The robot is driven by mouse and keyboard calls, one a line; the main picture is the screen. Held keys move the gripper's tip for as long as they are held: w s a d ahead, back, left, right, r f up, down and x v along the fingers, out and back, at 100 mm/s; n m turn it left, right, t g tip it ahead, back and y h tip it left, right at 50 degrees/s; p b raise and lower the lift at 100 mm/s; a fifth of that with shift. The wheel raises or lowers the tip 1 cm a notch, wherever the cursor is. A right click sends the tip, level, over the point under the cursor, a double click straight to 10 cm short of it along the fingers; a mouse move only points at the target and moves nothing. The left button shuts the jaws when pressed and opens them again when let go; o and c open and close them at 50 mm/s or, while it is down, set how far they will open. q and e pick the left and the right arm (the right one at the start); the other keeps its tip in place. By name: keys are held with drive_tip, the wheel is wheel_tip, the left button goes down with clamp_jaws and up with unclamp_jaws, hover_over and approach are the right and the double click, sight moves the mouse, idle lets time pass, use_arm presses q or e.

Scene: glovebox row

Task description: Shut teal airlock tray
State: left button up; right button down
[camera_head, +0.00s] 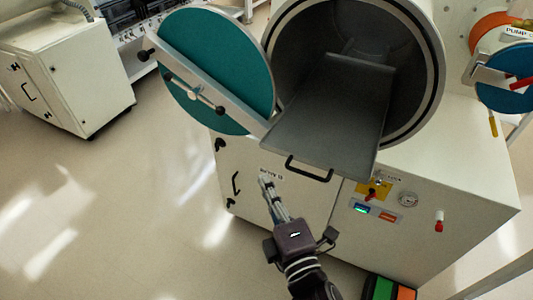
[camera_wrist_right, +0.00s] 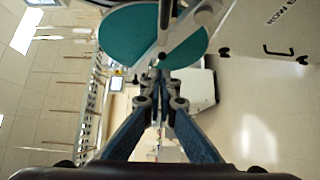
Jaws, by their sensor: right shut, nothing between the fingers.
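The airlock tray (camera_head: 330,130) is a grey metal sheet pulled out of the round chamber (camera_head: 285,40), tilted in the picture, with a black handle (camera_head: 308,172) on its front edge. The teal airlock door (camera_head: 225,60) is swung open to the left of the chamber; its teal disc also shows in the right wrist view (camera_wrist_right: 125,40). My right gripper (camera_head: 267,180) is shut and empty, below and left of the tray handle and apart from it in the head view. The tray does not clearly show in the right wrist view. My left gripper is not in view.
The white cabinet (camera_head: 440,225) under the chamber carries a yellow-plated red switch, a display and a gauge (camera_head: 408,199). A blue door (camera_head: 508,85) stands at the right edge. Another white cabinet (camera_head: 75,75) is at the far left. The floor (camera_head: 110,210) on the left is clear.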

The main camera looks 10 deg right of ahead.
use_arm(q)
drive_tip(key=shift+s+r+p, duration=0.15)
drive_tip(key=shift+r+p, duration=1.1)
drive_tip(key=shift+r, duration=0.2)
use_arm(e)
drive_tip(key=shift+w+d, duration=0.2)
drive_tip(key=shift+w, duration=1.2)
drive_tip(key=shift+w+d, duration=0.25)
drive_tip(key=shift+w, duration=1.1)
drive_tip(key=shift+w+d, duration=0.2)
drive_tip(key=shift+w, duration=1.2)
